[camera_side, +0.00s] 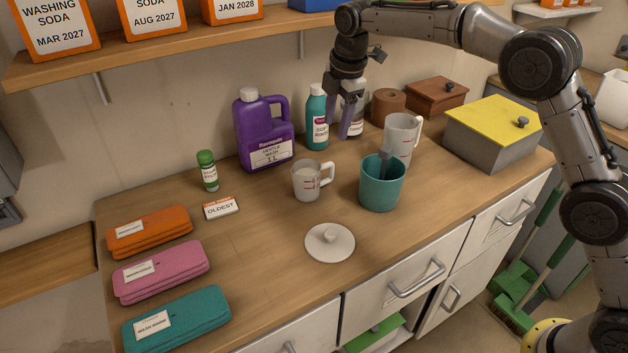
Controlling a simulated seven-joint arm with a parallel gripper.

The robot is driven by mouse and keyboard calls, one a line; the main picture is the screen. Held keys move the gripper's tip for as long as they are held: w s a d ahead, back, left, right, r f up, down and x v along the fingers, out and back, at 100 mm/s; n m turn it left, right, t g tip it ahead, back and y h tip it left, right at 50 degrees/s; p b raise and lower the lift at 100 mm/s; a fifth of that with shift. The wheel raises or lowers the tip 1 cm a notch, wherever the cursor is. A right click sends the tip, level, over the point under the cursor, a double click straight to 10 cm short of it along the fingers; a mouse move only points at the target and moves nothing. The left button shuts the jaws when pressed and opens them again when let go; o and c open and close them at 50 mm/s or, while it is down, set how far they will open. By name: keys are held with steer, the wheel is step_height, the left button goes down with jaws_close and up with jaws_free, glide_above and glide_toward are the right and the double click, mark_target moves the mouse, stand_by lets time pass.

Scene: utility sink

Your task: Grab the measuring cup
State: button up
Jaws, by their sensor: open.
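A small whitish measuring cup (306,183) with red markings and a handle on its right stands upright mid-counter. A taller whitish jug (403,132), also with a handle on its right, stands behind the teal tumbler (381,190), which partly hides it. The tumbler has a grey utensil standing in it. My gripper (344,118) is open and points down near the back of the counter. It is behind and above the small cup, left of the taller jug, and appears apart from both. It partly hides a white-capped bottle (356,127) behind it.
A purple jug (264,135) and a teal bottle (317,122) stand at the back. A white lid (330,241) lies in front. Folded cloths (160,270) lie at left. A yellow-lidded box (492,133) stands right. A shelf (200,43) overhangs the back.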

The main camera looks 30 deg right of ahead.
mark_target(329, 163)
steer(key=f, duration=0.4)
steer(key=w+f, duration=0.1)
steer(key=f, duration=0.3)
steer(key=w+f, duration=0.1)
steer(key=f, duration=0.3)
steer(key=shift+w+d+f, duration=0.1)
steer(key=shift+w, duration=0.15)
jaws_close()
stand_by(1.0)
